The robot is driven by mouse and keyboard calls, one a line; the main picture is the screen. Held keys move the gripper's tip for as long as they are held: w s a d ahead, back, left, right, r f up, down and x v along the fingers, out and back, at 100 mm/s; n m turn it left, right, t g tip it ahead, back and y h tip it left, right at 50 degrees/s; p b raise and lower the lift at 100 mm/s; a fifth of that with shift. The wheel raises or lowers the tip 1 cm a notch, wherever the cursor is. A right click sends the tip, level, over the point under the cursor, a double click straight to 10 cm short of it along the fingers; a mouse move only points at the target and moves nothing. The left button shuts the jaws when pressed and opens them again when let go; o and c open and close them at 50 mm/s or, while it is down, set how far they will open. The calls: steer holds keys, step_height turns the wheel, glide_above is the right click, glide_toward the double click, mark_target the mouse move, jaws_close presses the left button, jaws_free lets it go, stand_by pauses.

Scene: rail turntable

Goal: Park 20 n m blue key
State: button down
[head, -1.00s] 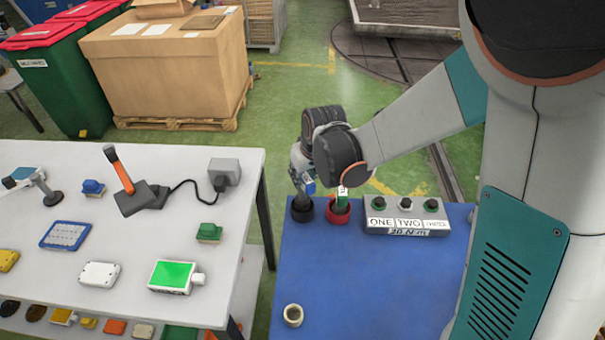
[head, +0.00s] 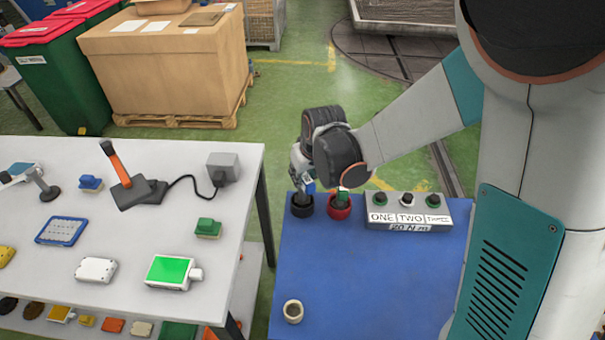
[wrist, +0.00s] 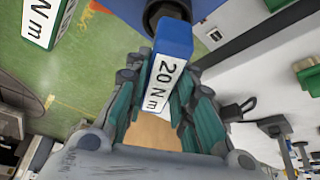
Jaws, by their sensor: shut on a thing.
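My gripper (wrist: 152,108) is shut on the blue key (wrist: 174,45), whose white label reads "20 N m". In the head view the blue key (head: 310,187) shows small beside my gripper, right at the black ring holder (head: 302,211). In the wrist view the dark holder (wrist: 158,12) lies just beyond the key's blue end. I cannot tell how far the key sits in it. A green key (head: 343,194) with a white label stands in the red ring holder (head: 339,213), just right of the black one; it also shows in the wrist view (wrist: 62,30).
A grey box (head: 385,211) with several knobs, marked "ONE", "TWO" and "20 N m", stands right of the holders. A cream ring (head: 293,311) lies on the blue tabletop (head: 365,275), clear around it. A white table (head: 130,225) with small items stands left.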

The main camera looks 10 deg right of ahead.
steer(key=shift+f+b, duration=0.55)
steer(key=shift+f, duration=0.2)
steer(key=c, duration=1.3)
jaws_free()
steer(key=shift+r, duration=0.1)
steer(key=v, duration=1.2)
